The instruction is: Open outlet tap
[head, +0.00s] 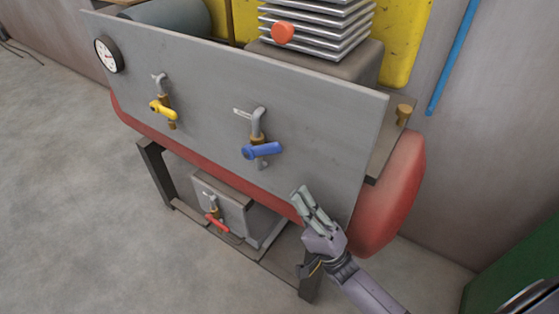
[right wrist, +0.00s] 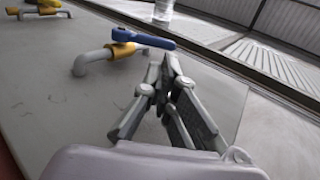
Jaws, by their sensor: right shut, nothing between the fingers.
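Three taps show in the head view, and I cannot tell which is the outlet tap. A blue-handled tap (head: 263,151) and a yellow-handled tap (head: 160,108) sit on the upright grey panel (head: 330,115). A red-handled tap (head: 216,221) is lower down, under the red tank. My right gripper (head: 302,194) is shut and empty, below and right of the blue tap and apart from it. In the right wrist view the blue handle (right wrist: 143,38) lies just beyond the shut fingertips (right wrist: 163,62). My left gripper is not in view.
A red tank (head: 392,195) lies behind the panel on a dark frame (head: 155,175). A round gauge (head: 107,54) is at the panel's upper left. A finned block with an orange knob (head: 283,32) stands above. The floor at left is clear.

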